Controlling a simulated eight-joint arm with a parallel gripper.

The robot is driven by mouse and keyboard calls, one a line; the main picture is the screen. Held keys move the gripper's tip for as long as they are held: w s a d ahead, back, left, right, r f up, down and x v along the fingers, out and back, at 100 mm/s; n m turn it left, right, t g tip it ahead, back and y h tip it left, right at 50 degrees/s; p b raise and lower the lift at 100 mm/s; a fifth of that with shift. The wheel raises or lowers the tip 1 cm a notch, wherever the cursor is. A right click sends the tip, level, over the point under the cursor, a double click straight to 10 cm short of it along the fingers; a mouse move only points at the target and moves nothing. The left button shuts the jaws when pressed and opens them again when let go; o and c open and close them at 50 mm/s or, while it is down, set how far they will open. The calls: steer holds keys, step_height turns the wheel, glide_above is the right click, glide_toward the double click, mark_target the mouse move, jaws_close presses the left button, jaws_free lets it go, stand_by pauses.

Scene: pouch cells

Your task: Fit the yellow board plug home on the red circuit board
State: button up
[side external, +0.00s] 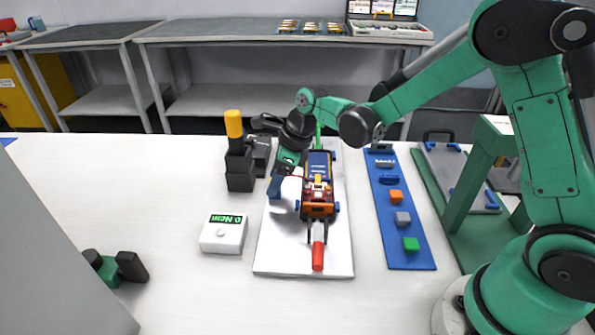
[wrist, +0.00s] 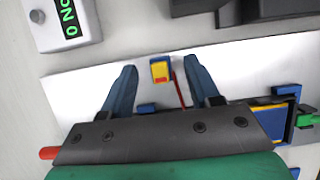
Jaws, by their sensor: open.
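The yellow board plug (wrist: 160,72), partly blue and with a red wire, shows in the wrist view between my fingers, over the white plate. My gripper (wrist: 161,64) is open, with one blue finger on each side of the plug and gaps to both. I cannot tell the plug's height. In the side view my gripper (side external: 277,188) is low, just left of the red circuit board (side external: 317,190), and the plug cannot be made out there. The board sits in a holder on the white plate (side external: 290,258); in the wrist view my gripper body hides it.
A blue-yellow block (side external: 320,163) is behind the board, and a red handle (side external: 318,257) in front. A white display box (side external: 223,233) and a black stand with a yellow-handled tool (side external: 234,125) are left. A blue strip with small blocks (side external: 410,255) lies right. The front-left table is mostly clear.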

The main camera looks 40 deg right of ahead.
jaws_close()
steer(key=shift+r, duration=3.05)
steer(key=shift+s+d, duration=2.9)
steer(key=shift+d, duration=0.15)
